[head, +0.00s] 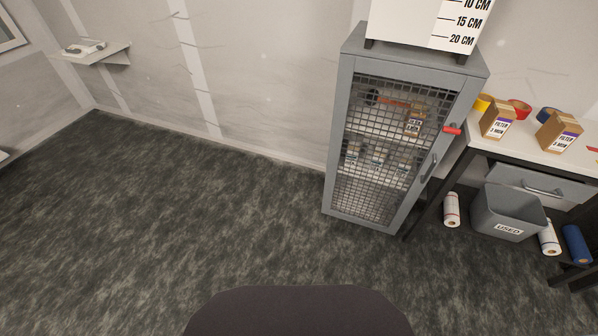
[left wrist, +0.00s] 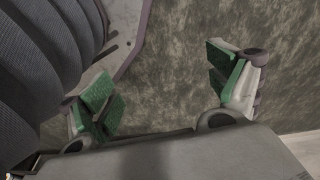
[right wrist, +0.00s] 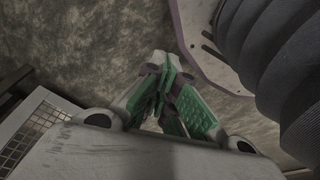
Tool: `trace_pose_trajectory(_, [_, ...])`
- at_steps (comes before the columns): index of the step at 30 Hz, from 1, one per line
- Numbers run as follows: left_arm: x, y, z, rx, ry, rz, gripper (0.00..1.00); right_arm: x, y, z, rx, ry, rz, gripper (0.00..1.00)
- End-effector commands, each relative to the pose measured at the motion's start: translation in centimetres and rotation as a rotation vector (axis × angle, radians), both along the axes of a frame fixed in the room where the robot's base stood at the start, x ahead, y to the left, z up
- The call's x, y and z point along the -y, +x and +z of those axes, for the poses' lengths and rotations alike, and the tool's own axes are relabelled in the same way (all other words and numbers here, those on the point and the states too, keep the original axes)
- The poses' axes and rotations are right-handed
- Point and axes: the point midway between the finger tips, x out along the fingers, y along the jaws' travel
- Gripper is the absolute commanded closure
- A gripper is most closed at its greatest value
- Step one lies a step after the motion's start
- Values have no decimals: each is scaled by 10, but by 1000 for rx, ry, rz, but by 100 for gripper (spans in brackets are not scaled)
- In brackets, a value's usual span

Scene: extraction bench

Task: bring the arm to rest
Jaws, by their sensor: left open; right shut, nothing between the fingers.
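My left gripper (left wrist: 165,92) shows in the left wrist view with its green-padded fingers wide apart. It is open and empty, with dark floor beyond it. My right gripper (right wrist: 163,90) shows in the right wrist view with its green-padded fingers together. It is shut with nothing between the fingers, also over the floor. Neither gripper shows in the head view.
A grey mesh-door cabinet (head: 339,137) stands against the wall. Right of it is a bench (head: 548,152) with filter boxes (head: 497,122) on top. A grey "USED" bin (head: 509,213) and rolls are below. The floor (head: 170,220) at left is clear.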

Motion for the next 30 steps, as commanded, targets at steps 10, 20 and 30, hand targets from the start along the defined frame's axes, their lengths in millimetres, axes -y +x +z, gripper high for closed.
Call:
trace_pose_trajectory(10, [-13,-36,3,-24,15,-1,10,13,-36,3,-24,-15,1,100])
trace_pose_trajectory(20, [-26,-73,8,-44,29,-3,10,25,-73,8,-44,-28,3,100])
trace_pose_trajectory(30, [-39,-114,19,-65,42,-7,10,39,-114,19,-66,-42,6,100])
